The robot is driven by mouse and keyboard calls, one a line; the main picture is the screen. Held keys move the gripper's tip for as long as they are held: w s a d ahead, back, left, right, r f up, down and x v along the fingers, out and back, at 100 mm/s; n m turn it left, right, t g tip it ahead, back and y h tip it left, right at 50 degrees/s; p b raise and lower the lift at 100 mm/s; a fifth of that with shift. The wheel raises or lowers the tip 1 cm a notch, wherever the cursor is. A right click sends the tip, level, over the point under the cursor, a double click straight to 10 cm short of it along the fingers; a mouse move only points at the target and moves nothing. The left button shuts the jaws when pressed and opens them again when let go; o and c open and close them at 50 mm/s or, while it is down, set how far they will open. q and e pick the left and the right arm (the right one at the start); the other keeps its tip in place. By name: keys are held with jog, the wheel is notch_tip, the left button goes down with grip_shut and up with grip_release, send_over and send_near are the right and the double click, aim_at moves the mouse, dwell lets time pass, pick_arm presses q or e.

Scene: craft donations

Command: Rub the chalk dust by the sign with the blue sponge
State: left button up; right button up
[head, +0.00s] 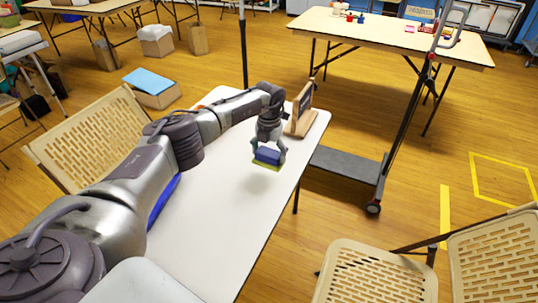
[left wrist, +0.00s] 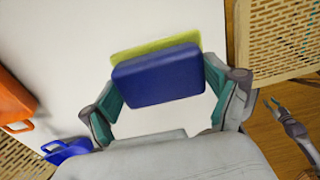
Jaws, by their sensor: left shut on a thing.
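My left gripper (head: 268,150) is shut on the blue sponge (head: 267,155), which has a yellow-green layer underneath. The sponge is held a little above the white table (head: 225,225), with a soft shadow below it. In the left wrist view the sponge (left wrist: 158,72) sits between the teal fingertips of the left gripper (left wrist: 160,90). The sign (head: 303,103), a dark board in a wooden stand, stands at the table's far right edge, just beyond the gripper. I cannot make out chalk dust.
A blue item (head: 163,199) lies partly behind my left arm; an orange item (left wrist: 10,100) shows in the left wrist view. Beige chairs (head: 90,140) (head: 375,275) flank the table. A flat cart (head: 345,170) stands right of it. The table's near middle is clear.

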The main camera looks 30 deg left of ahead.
pick_arm(q)
jog(key=shift+r, duration=0.45)
pick_arm(e)
jog(key=shift+r, duration=0.4)
pick_arm(q)
notch_tip(320, 180, up, 3)
jog(key=p, duration=0.2)
jog(key=shift+p, duration=0.35)
pick_arm(e)
notch_tip(320, 180, up, 2)
jog(key=shift+r, duration=0.2)
